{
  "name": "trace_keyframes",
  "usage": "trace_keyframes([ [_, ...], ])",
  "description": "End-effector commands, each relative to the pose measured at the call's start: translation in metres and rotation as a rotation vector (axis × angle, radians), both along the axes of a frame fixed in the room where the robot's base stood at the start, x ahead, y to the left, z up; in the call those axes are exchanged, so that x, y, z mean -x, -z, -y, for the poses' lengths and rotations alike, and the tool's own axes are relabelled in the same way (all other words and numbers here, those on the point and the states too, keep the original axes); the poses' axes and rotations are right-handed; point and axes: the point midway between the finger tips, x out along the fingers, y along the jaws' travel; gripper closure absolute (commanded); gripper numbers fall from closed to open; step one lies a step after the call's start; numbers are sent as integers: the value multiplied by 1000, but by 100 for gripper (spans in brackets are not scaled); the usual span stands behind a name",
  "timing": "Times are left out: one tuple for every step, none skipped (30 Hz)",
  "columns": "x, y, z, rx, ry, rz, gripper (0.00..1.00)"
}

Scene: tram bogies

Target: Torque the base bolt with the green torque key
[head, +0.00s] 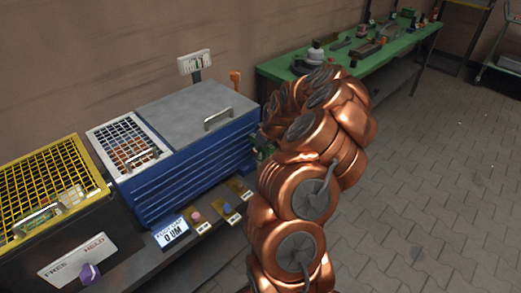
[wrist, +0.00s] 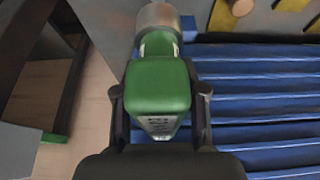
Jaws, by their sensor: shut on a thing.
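The green torque key (wrist: 158,85) is between the two fingers of my gripper (wrist: 160,93) in the wrist view, and the gripper is shut on it. The key has a blocky green body with small lettering on its near face and a grey metal cylinder at its far end. I cannot make out the base bolt in either view.
The blue ribbed cabinet (head: 192,188) has a grey handled lid and a white mesh cover (head: 128,142). A yellow mesh cage (head: 45,185) and a FREE/HELD panel (head: 78,262) are at left. A green bench (head: 372,52) with several tools stands behind. Paved floor at right is clear.

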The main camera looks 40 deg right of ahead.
Motion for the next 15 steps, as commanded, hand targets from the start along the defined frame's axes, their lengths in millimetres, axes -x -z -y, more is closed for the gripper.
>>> trace_keyframes([
  [0,1,0,1,-1,2,100],
  [0,1,0,1,0,2,100],
  [1,1,1,1,0,2,100],
  [1,1,1,1,0,2,100],
  [2,2,1,1,2,1,100],
  [2,3,2,1,3,1,100],
  [2,4,2,0,2,0,100],
  [2,6,2,0,2,0,100],
  [2,8,2,0,2,0,100],
  [2,10,2,0,2,0,100],
  [3,12,2,0,2,0,100],
  [2,14,2,0,2,-1,100],
  [3,15,2,0,2,-1,100],
  [3,17,2,0,2,-1,100],
  [3,19,2,0,2,-1,100],
])
